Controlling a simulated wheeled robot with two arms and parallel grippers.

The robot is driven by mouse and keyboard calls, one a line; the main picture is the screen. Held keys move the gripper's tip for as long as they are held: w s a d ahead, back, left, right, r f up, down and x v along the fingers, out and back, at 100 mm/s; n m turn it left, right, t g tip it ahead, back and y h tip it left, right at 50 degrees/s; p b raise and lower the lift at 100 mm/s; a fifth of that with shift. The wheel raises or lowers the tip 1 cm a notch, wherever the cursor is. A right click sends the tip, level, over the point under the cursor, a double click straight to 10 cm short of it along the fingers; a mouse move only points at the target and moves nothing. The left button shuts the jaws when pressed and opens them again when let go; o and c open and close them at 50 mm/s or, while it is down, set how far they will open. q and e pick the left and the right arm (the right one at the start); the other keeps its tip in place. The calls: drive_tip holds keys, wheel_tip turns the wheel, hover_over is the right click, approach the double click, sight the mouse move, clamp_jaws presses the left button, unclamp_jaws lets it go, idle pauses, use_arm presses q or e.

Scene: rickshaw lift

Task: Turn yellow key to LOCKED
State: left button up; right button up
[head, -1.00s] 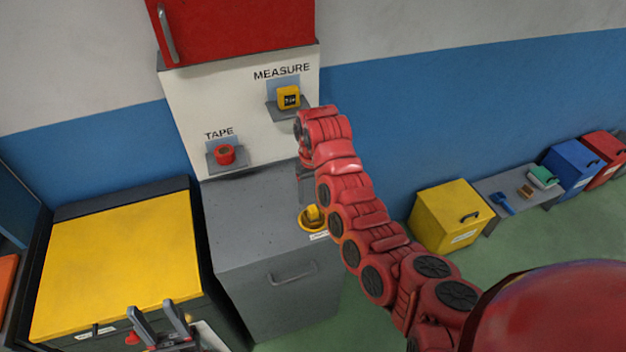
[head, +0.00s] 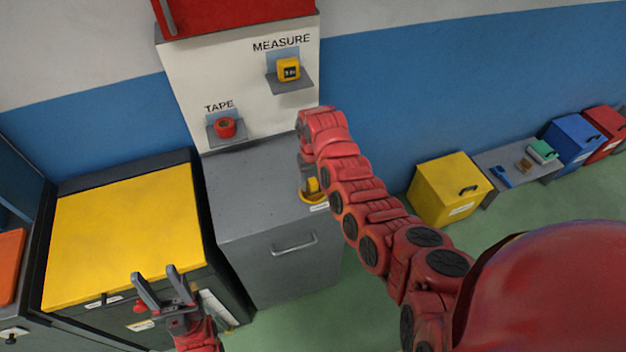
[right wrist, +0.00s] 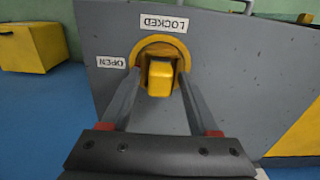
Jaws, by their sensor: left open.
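The yellow key (right wrist: 161,78) sits in a round yellow collar (right wrist: 160,44) on the grey cabinet top. Upside-down labels read LOCKED (right wrist: 164,23) above the collar and OPEN (right wrist: 111,62) to its left. The key also shows in the head view (head: 313,187). My right gripper (right wrist: 159,82) has its fingers on either side of the key, with a small gap visible on each side. In the head view the right arm's wrist partly hides the key. My left gripper (head: 159,287) is open and empty, in front of the yellow-topped cabinet (head: 125,235).
A panel behind the grey cabinet (head: 280,255) holds a red tape (head: 225,127) and a yellow measure (head: 288,69) on small shelves. A yellow box (head: 447,190) stands on the floor to the right, beside a low grey shelf (head: 507,163). Green floor lies free in front.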

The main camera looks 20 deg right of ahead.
clamp_jaws()
drive_tip(key=shift+f+m+b, duration=0.15)
drive_tip(key=shift+m+b, duration=0.25)
drive_tip(key=shift+b, duration=0.15)
drive_tip(key=shift+m+b, duration=0.75)
drive_tip(key=shift+m, duration=0.15)
drive_tip(key=shift+r+m+b, duration=0.2)
drive_tip(key=shift+m+b, duration=0.15)
drive_tip(key=shift+m, duration=0.15)
